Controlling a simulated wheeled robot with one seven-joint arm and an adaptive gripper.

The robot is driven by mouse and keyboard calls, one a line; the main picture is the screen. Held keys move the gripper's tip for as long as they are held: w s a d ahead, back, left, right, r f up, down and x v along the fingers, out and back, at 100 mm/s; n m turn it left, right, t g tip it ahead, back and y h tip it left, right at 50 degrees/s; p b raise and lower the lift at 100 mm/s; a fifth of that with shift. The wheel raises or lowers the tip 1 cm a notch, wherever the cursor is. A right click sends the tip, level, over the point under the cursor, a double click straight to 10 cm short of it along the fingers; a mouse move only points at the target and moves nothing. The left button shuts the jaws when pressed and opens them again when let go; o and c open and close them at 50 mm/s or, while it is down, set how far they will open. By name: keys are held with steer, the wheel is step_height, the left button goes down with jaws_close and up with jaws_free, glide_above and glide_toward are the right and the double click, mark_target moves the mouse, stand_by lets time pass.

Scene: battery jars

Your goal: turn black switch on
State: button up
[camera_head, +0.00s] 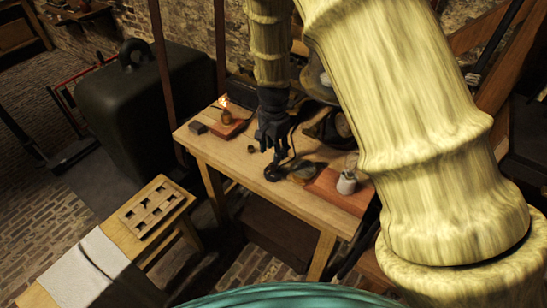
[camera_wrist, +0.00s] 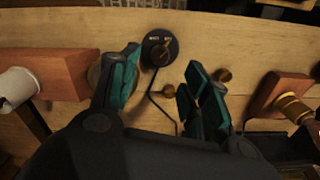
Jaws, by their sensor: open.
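The black switch is a round black base with a small lever and tiny white lettering, on the wooden table. In the wrist view the black switch (camera_wrist: 159,48) lies ahead of and between my fingertips. In the head view the black switch (camera_head: 273,173) sits near the table's front edge, just below my gripper (camera_head: 268,145). My gripper (camera_wrist: 163,75) is open and empty, its two teal-padded fingers on either side of the switch in the picture. I cannot tell whether the fingers touch it. The lever's exact setting is too small to read.
The wooden table (camera_head: 222,155) holds a reddish block with a white jar (camera_head: 347,183) at right and a block with a lit lamp (camera_head: 227,116) at left. A thin black wire (camera_wrist: 152,97) runs from the switch. A wooden stand with a slotted board (camera_head: 152,208) is lower left.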

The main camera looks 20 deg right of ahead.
mark_target(273, 164)
steer(key=shift+r, duration=2.95)
steer(key=shift+f, duration=0.1)
steer(key=shift+f+n+b, duration=1.1)
steer(key=shift+f+n, duration=0.9)
steer(key=shift+n, duration=1.65)
steer(key=shift+f+n+b, duration=1.05)
steer(key=shift+f+n, duration=1)
steer(key=shift+n, duration=1.55)
steer(key=shift+f+n+b, duration=1.1)
steer(key=shift+f+n, duration=0.9)
steer(key=shift+n, duration=1.65)
jaws_close()
